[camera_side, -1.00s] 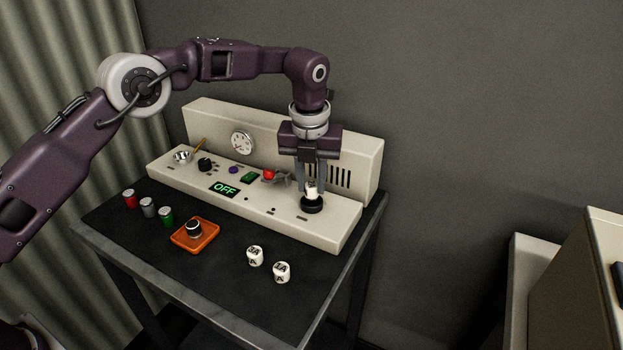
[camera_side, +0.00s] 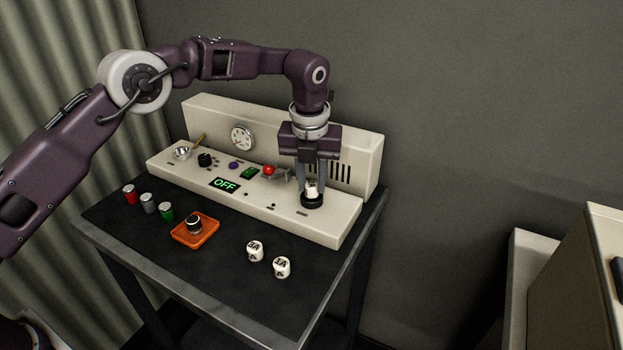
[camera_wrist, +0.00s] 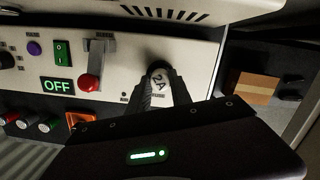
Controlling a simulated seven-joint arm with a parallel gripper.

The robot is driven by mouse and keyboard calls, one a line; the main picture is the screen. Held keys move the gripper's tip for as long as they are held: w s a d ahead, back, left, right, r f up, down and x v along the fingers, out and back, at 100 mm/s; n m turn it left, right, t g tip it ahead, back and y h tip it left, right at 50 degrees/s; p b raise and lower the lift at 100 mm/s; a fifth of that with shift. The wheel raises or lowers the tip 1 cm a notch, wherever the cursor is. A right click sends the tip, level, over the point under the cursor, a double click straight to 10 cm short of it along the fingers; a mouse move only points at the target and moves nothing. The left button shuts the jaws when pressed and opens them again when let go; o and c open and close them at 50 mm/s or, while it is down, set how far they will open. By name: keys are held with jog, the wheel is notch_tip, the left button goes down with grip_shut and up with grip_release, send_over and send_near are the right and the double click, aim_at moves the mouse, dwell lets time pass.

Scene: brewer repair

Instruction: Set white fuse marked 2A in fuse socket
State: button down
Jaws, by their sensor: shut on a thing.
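The white fuse marked 2A (camera_wrist: 158,82) is between the fingers of my gripper (camera_wrist: 161,90), which is shut on it. In the side view, my gripper (camera_side: 312,184) points straight down and holds the white fuse (camera_side: 312,187) upright at the black round fuse socket (camera_side: 312,201) on the right of the brewer panel. The fuse's lower end is at the socket's ring and seems to be inside it. How deep it sits cannot be told. The socket shows in the wrist view (camera_wrist: 158,66) as a dark ring partly hidden behind the fuse.
Two white fuses (camera_side: 255,251) (camera_side: 281,267) stand on the dark table in front. An orange tray (camera_side: 181,238) holds a black-and-silver part. The panel's display reads OFF (camera_side: 225,185); a red-knobbed lever (camera_side: 270,170) is left of my gripper.

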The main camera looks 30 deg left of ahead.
jog(key=shift+f, duration=0.4)
dwell(0.6)
jog(key=c, duration=0.7)
grip_release()
jog(key=shift+r, duration=4.1)
